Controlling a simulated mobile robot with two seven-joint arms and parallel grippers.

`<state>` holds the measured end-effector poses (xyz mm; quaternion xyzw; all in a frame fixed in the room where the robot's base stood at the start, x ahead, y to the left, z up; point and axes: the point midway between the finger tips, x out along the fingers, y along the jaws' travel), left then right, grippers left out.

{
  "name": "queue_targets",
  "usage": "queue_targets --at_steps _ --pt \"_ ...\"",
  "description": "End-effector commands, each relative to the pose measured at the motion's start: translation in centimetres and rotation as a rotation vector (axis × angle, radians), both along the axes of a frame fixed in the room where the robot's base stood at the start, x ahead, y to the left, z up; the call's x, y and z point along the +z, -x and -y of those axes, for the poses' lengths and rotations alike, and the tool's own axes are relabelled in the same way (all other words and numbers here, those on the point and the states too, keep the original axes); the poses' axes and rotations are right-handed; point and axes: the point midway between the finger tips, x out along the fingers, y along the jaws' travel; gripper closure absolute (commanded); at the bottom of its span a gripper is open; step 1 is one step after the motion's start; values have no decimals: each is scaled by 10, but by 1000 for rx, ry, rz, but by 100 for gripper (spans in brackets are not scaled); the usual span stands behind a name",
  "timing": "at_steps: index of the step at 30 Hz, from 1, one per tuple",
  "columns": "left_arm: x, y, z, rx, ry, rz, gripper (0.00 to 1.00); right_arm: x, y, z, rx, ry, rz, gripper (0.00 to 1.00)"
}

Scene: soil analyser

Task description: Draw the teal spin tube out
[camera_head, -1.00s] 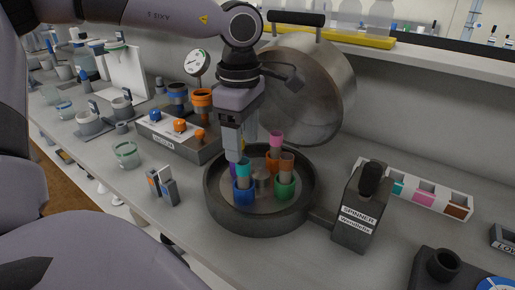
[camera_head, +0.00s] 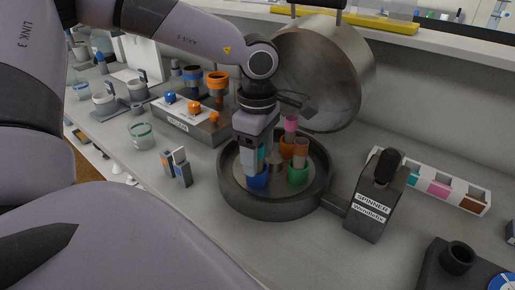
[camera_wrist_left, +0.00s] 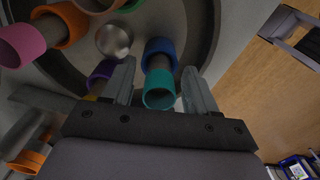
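The teal spin tube (camera_wrist_left: 160,92) stands in a blue cup (camera_wrist_left: 160,50) of the spinner. In the head view the tube (camera_head: 261,154) is mostly hidden by my left gripper (camera_head: 256,168), and the blue cup (camera_head: 257,183) shows below. In the left wrist view my left gripper (camera_wrist_left: 159,88) is open, with one finger on each side of the teal tube and narrow gaps between. The spinner bowl (camera_head: 232,190) is open, its lid (camera_head: 325,75) raised behind. My right gripper is not in view.
A pink tube (camera_head: 291,123) and a brown tube (camera_head: 301,148) stand in neighbouring cups, orange and green. A purple cup (camera_wrist_left: 102,72) is close to one finger. A rack (camera_head: 466,201) with coloured sections stands right of the spinner's handle (camera_head: 386,168).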

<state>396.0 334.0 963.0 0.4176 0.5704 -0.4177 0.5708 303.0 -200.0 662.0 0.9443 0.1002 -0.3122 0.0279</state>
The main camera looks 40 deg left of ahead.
Motion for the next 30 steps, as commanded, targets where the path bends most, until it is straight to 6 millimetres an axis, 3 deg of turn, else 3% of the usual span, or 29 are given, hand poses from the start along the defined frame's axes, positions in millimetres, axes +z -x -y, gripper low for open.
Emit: queue_targets --at_steps 1,5,6,7,9,30 --pt "0 0 0 0 0 0 60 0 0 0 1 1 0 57" --pt "0 0 0 0 0 0 100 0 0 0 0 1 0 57" --pt "0 0 0 0 0 0 100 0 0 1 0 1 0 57" --pt "0 0 0 0 0 0 77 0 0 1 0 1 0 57" --pt "0 0 0 0 0 0 100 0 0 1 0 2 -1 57" --pt "11 0 0 0 0 0 100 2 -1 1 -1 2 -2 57"
